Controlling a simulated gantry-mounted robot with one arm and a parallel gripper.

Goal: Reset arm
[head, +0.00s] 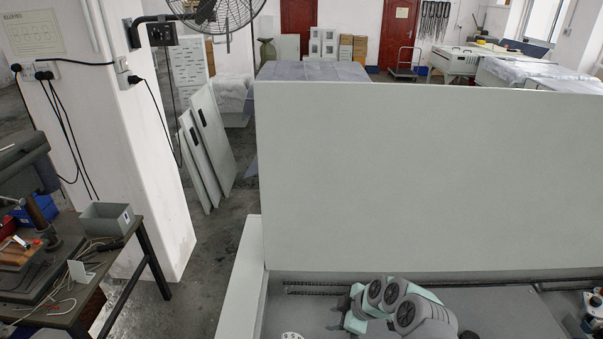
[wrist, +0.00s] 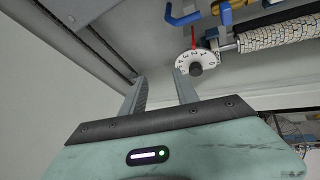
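My gripper (wrist: 160,82) shows in the wrist view with its two grey fingers apart. Nothing is between them. A white numbered dial (wrist: 186,67) with a red pointer lies beyond the right fingertip; I cannot tell how near it is. In the head view my arm (head: 395,305), pale green and grey, is folded low at the bottom centre, inside the machine's enclosure. Its gripper end points left there, and the finger gap is too small to make out.
A tall pale panel (head: 430,175) stands behind my arm, with a dark rail (head: 420,287) along its foot. The wrist view shows a patterned roller (wrist: 275,37) and a blue handle (wrist: 183,17) at upper right. A cluttered workbench (head: 75,315) stands at far left.

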